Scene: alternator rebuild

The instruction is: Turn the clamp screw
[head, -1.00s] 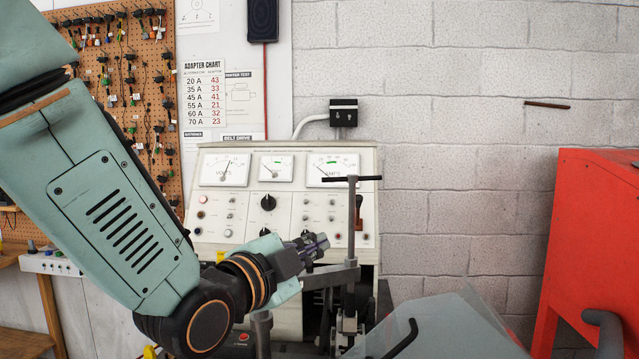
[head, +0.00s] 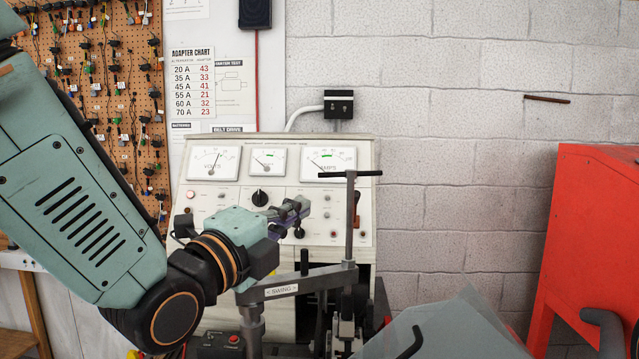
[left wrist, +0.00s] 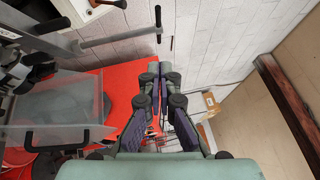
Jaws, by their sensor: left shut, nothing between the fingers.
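The clamp screw (head: 350,215) is an upright grey rod with a dark crossbar handle on top, standing on the end of the grey arm labelled SWING (head: 300,284), in front of the test bench. It also shows in the left wrist view (left wrist: 120,37) at the upper left, its dark crossbar near the top edge. My left gripper (head: 303,208) is shut and empty, left of the rod and below the crossbar's height, apart from it in the picture. Its closed fingers show in the left wrist view (left wrist: 160,70). My right gripper is in neither view.
The test bench (head: 230,222) with meters and knobs stands behind. A clear hinged guard (head: 450,325) with a black handle is at the front right. A red cabinet (head: 600,240) stands at the right. A pegboard of adapters (head: 115,90) hangs at the left.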

